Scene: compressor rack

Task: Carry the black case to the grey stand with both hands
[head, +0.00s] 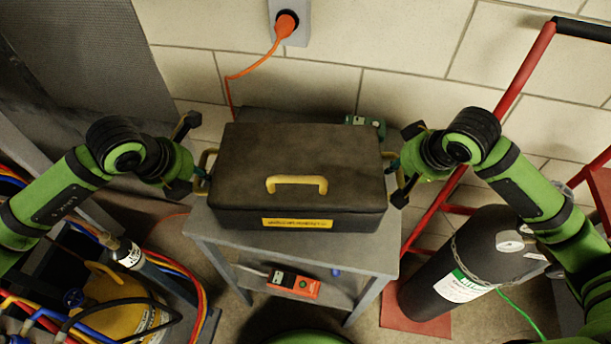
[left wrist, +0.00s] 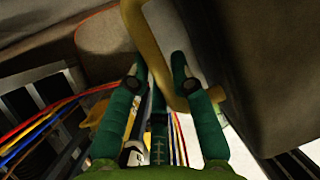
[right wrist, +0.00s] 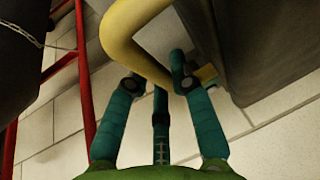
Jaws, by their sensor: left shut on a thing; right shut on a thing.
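The black case (head: 300,152) is level over the grey stand (head: 292,249), with a yellow front handle and a yellow label on its front side. I cannot tell whether its underside touches the stand top. My left gripper (head: 201,174) is shut on the yellow handle at the case's left end; this handle (left wrist: 151,52) runs between the fingers in the left wrist view. My right gripper (head: 394,167) is shut on the yellow handle at the right end; this handle (right wrist: 128,46) passes between the fingers in the right wrist view.
An orange device (head: 293,284) lies on the stand's lower shelf. A green item (head: 367,124) shows behind the case. A black cylinder (head: 470,262) stands on a red hand truck at right. A yellow tank (head: 118,300) and hoses are at lower left. An orange cord (head: 250,69) hangs from the wall socket.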

